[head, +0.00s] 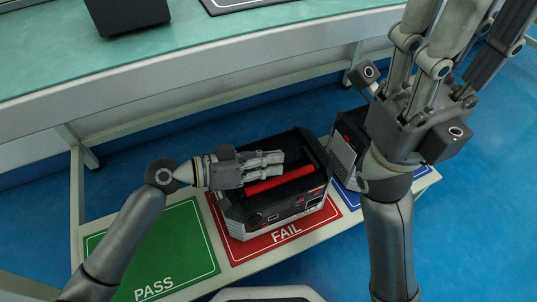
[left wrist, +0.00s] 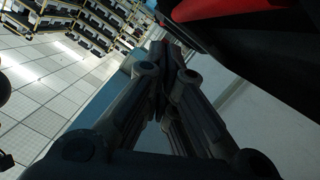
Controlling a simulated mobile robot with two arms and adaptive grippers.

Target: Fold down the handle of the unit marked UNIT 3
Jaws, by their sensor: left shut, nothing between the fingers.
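A black and light-grey unit (head: 283,213) stands on the red FAIL mat (head: 236,245). Its red handle (head: 280,180) runs along its top; I cannot tell how far it is folded. No UNIT 3 marking is readable. My left gripper (head: 281,165) is shut and empty over the unit's top, just behind the handle in the head view; contact is unclear. In the left wrist view its fingers (left wrist: 163,65) meet, with a red part at the upper right. A second unit (head: 346,148) is partly hidden by my right gripper (head: 455,25), whose fingertips are cut off.
The green PASS mat (head: 155,255) is empty to the left. A blue mat (head: 349,196) lies under the second unit. A green-topped bench (head: 220,45) runs behind, with a dark box (head: 127,14) on it. Shelves with several units (left wrist: 95,30) show in the left wrist view.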

